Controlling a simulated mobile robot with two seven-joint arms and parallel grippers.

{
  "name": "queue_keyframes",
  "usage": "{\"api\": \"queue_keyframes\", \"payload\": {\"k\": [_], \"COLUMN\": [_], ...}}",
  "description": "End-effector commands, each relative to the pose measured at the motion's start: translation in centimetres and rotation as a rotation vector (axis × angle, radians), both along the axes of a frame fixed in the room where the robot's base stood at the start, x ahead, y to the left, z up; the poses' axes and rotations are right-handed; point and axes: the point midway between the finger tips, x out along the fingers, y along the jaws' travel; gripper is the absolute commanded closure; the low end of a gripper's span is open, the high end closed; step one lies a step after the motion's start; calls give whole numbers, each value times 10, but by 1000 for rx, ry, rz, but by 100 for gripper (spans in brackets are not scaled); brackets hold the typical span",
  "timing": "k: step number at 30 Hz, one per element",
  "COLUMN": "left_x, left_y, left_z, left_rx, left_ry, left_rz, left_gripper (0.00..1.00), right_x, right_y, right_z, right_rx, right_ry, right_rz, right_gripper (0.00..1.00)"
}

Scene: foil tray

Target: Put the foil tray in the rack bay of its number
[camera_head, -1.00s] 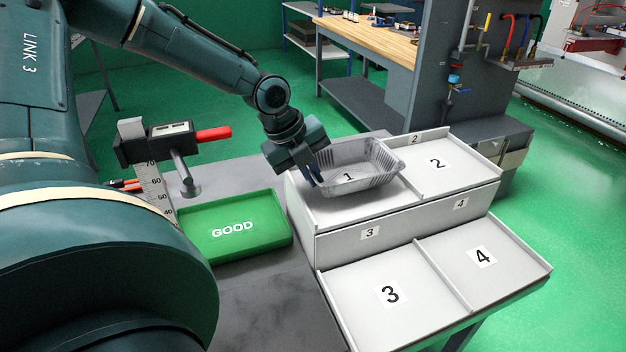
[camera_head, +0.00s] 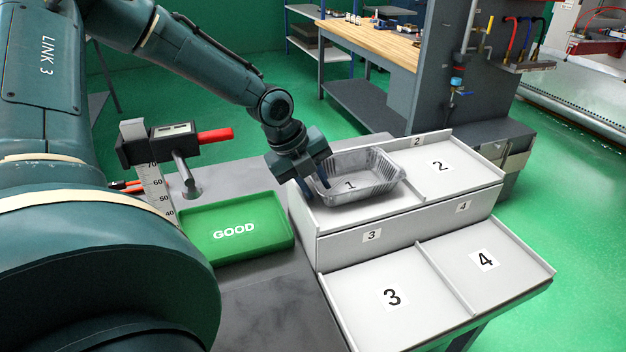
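The foil tray (camera_head: 384,178), silver with a 1 on its floor, sits in bay 1 (camera_head: 318,216), the upper left bay of the white rack. It looks level and resting on the bay floor. My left gripper (camera_head: 316,190) is at the tray's left wall, fingers pointing down. Its fingers look spread, one outside the wall and one inside, apart from each other. Bay 2 (camera_head: 470,172), bay 3 (camera_head: 365,290) and bay 4 (camera_head: 510,262) are empty. My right gripper is not in view.
A green tray marked GOOD (camera_head: 262,246) lies empty left of the rack on the grey table (camera_head: 275,310). A gauge with a red handle (camera_head: 214,135) stands behind it. A low divider separates bays 1 and 2. A wooden bench (camera_head: 375,45) stands behind.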

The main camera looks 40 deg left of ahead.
Motion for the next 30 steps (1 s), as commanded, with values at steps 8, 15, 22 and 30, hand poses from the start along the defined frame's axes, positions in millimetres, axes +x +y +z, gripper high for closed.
{"api": "queue_keyframes", "payload": {"k": [8, 15, 22, 30], "left_x": [-6, -21, -34, -42], "left_y": [3, 11, 18, 21], "left_z": [22, 61, 94, 111], "left_rx": [-3, -3, -1, 0], "left_ry": [-4, -6, -5, 0], "left_rz": [2, 0, 0, 0], "left_gripper": [75, 75, 75, 75], "right_x": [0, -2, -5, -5], "right_y": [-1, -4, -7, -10], "right_z": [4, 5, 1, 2], "right_rx": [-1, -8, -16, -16], "right_ry": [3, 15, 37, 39], "right_rz": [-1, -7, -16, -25], "right_gripper": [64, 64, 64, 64]}}
